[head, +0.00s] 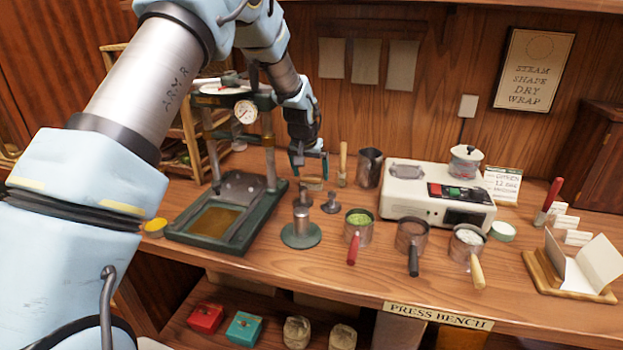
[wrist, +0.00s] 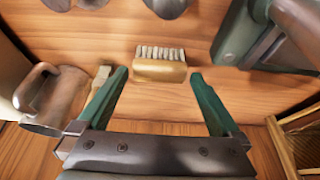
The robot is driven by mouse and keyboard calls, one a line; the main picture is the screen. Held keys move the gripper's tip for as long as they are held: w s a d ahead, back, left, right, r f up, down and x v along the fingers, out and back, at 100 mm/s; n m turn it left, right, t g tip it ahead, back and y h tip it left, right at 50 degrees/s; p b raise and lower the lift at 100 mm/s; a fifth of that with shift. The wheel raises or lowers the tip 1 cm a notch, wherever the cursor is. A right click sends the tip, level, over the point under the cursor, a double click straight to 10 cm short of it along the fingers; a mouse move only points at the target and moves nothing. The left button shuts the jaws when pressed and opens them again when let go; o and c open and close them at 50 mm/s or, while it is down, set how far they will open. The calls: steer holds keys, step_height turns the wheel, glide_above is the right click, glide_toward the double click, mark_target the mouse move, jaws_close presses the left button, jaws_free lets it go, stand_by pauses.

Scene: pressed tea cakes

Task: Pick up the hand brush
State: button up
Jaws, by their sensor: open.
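The hand brush (wrist: 160,70) has a tan wooden back and pale bristles. It lies on the bench in the wrist view, centred between my fingertips and apart from both. My gripper (wrist: 158,77) has two green fingers, open and empty, one to each side of the brush. In the head view my gripper (head: 309,167) points down over the back of the bench. The brush (head: 312,184) shows there just below the fingers, partly hidden by them. The exact height of the fingertips above the brush is hard to tell.
A green-based press (head: 270,185) stands close on the left. A dark metal pitcher (head: 369,167) and an upright wooden-handled tool (head: 342,165) stand close on the right. A round-based metal stamp (head: 301,233) and handled cups stand in front. A white steamer (head: 437,195) is farther right.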

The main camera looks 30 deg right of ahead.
mark_target(312, 176)
steer(key=shift+p+x, duration=0.35)
steer(key=shift+x, duration=1.1)
steer(key=c, duration=1.1)
steer(key=shift+r, duration=0.1)
step_height(312, 176, up, 10)
steer(key=b, duration=0.3)
